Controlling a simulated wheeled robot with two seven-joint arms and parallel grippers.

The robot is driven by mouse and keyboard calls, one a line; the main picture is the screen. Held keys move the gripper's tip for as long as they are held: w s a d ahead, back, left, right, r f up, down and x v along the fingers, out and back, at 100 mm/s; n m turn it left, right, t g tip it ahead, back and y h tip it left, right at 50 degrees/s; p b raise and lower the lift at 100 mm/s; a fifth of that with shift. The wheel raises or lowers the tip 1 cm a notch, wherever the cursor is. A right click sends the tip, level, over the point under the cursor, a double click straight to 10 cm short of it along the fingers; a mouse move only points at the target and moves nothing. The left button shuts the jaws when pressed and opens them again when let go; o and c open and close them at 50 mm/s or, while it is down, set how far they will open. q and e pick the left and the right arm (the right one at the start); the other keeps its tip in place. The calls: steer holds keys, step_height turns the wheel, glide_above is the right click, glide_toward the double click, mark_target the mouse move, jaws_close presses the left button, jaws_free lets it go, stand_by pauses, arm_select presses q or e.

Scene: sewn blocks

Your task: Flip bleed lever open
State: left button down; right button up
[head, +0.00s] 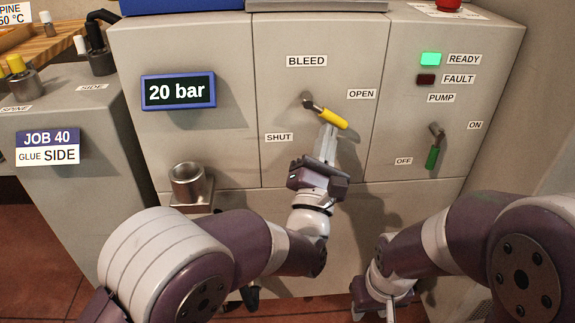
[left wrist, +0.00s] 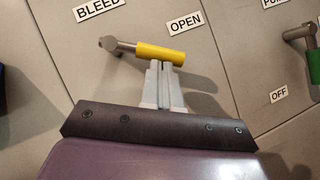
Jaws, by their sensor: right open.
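The bleed lever has a grey stem and a yellow handle (head: 333,119) on the middle panel, between the SHUT label (head: 279,137) and the OPEN label (head: 361,94). The handle points right and slightly down in the head view. It also shows in the left wrist view (left wrist: 160,53), lying just below the OPEN label. My left gripper (head: 328,136) has its fingers together, with the tips at the underside of the handle; they look to be touching it, not around it. My right gripper (head: 374,313) is low at the bottom edge, open and empty, partly cut off.
A pump lever with a green handle (head: 432,157) hangs on the right panel. A metal cup (head: 187,183) sticks out at lower left, near my left arm. A 20 bar display (head: 179,92) is at left. The green READY light (head: 431,59) is lit.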

mark_target(344, 126)
arm_select(q)
steer(key=n+y+b, duration=0.2)
steer(key=n+b, duration=0.1)
steer(key=d+n+t+y+b, duration=0.1)
steer(key=n+y+b, duration=0.1)
steer(key=d+r+n+t+y+b, duration=0.1)
steer(key=n+b, duration=0.2)
steer(key=shift+d+r+n+y+b, duration=0.1)
steer(key=shift+n+y+b, duration=0.2)
steer(key=shift+y+b, duration=0.1)
steer(key=shift+d+r+n+y+b, duration=0.1)
steer(key=shift+r+n+y+b, duration=0.1)
steer(key=shift+n+y+b, duration=0.15)
steer(key=shift+d+r+b, duration=0.2)
steer(key=shift+r+b, duration=0.4)
steer(key=shift+b, duration=0.1)
steer(key=shift+r, duration=0.1)
